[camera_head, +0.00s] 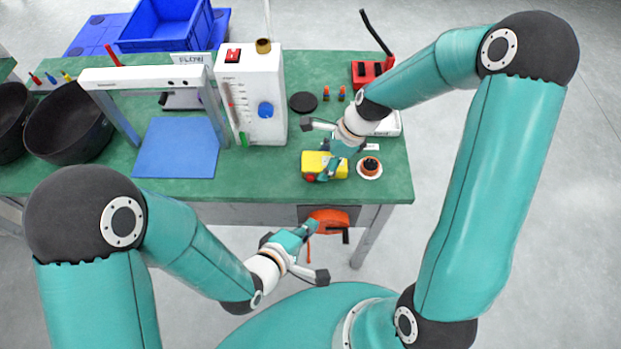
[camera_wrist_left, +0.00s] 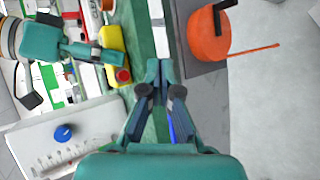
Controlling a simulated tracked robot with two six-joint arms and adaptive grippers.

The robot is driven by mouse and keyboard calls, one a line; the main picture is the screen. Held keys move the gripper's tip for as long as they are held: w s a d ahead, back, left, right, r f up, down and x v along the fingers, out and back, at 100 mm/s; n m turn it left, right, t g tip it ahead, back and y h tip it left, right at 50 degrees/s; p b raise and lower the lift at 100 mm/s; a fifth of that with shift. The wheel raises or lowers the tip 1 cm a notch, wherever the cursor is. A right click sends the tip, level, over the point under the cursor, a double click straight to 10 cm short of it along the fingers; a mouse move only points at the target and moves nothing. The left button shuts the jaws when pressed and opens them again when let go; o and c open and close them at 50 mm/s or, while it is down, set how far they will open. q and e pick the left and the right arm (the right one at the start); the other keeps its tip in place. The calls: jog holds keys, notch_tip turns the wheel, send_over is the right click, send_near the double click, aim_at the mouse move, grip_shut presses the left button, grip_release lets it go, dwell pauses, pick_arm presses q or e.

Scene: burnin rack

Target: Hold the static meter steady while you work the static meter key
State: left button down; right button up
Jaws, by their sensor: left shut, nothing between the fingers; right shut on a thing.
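The static meter is the yellow box (camera_head: 316,163) near the front edge of the green bench, right of the white flow unit. Its red key (camera_head: 310,178) faces the bench's front edge. The yellow box (camera_wrist_left: 111,42) and red key (camera_wrist_left: 123,76) also show in the left wrist view. My right gripper (camera_head: 326,172) is shut on the yellow static meter from the right and partly covers it. My left gripper (camera_head: 313,227) is shut and empty, in front of the bench and apart from the meter. Its closed fingertips (camera_wrist_left: 160,68) show in the left wrist view.
A white flow unit (camera_head: 264,85) with a blue knob stands left of the meter. A small white dish (camera_head: 370,174) with dark contents stands right of it. An orange round thing with a handle (camera_head: 330,220) is mounted below the bench edge. A blue mat (camera_head: 174,150) lies left.

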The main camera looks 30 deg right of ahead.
aim_at(309, 191)
pick_arm(q)
jog(key=w+d, duration=0.1)
jog(key=w, duration=0.1)
jog(key=w+d, duration=0.1)
jog(key=w, duration=0.1)
jog(key=w+d, duration=0.2)
jog(key=w, duration=0.1)
jog(key=shift+d, duration=0.1)
dwell(1.4)
jog(key=shift+w+d, duration=0.2)
jog(key=shift+w, duration=0.15)
jog(key=shift+w+d+r, duration=0.1)
jog(key=shift+w+d, duration=0.3)
jog(key=shift+w, duration=0.3)
dwell(1.2)
jog(key=shift+s, duration=0.1)
jog(key=shift+s+a, duration=0.6)
jog(key=shift+s, duration=0.35)
